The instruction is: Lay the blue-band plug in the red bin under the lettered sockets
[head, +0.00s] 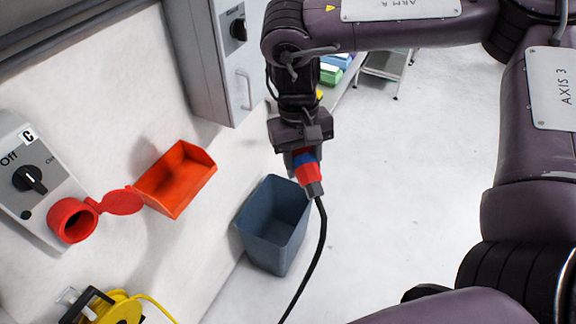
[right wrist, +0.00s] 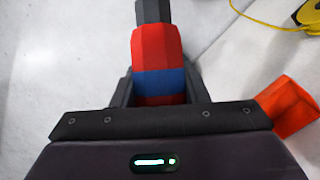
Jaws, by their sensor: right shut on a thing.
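The blue-band plug (head: 308,170) is red with a blue band and a dark cable end. My right gripper (head: 302,155) is shut on it and holds it in the air, cable hanging down. In the right wrist view the plug (right wrist: 158,65) sits between the fingers of the right gripper (right wrist: 160,92). The red bin (head: 178,182) is open, looks empty and is fixed on the wall, left of the gripper in the head view. Part of it shows in the right wrist view (right wrist: 288,107). A red socket (head: 72,221) with its lid open is under the letter C. My left gripper is not in view.
A grey-blue waste bin (head: 270,240) stands on the floor below the gripper. A yellow cable reel (head: 118,308) is at the lower left. A grey switch cabinet (head: 225,60) is on the wall above the red bin. Floor at the right is clear.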

